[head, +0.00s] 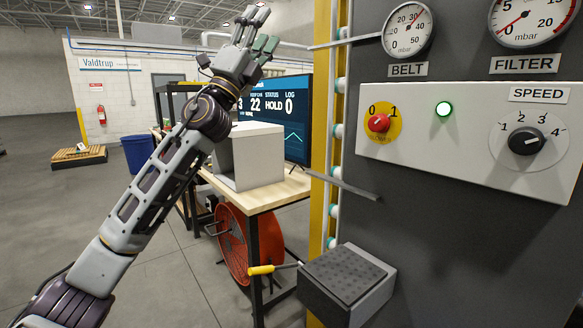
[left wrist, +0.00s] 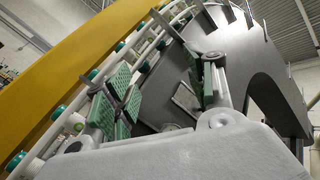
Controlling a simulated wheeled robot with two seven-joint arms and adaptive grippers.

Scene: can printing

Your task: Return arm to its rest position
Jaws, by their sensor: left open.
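My left arm reaches up from the lower left of the head view, and my left gripper (head: 257,28) is raised near the top, left of the yellow post. Its fingers point up and are apart, with nothing between them. In the left wrist view my left gripper (left wrist: 165,88) shows green-padded fingers spread apart, with a grey curved machine part behind them. My right arm and gripper do not show.
A grey control panel (head: 455,232) with gauges and knobs fills the right side. A yellow post (head: 321,120) stands beside it. A wooden bench (head: 262,197) with a grey box (head: 258,157) and a monitor (head: 297,130) stands behind my arm.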

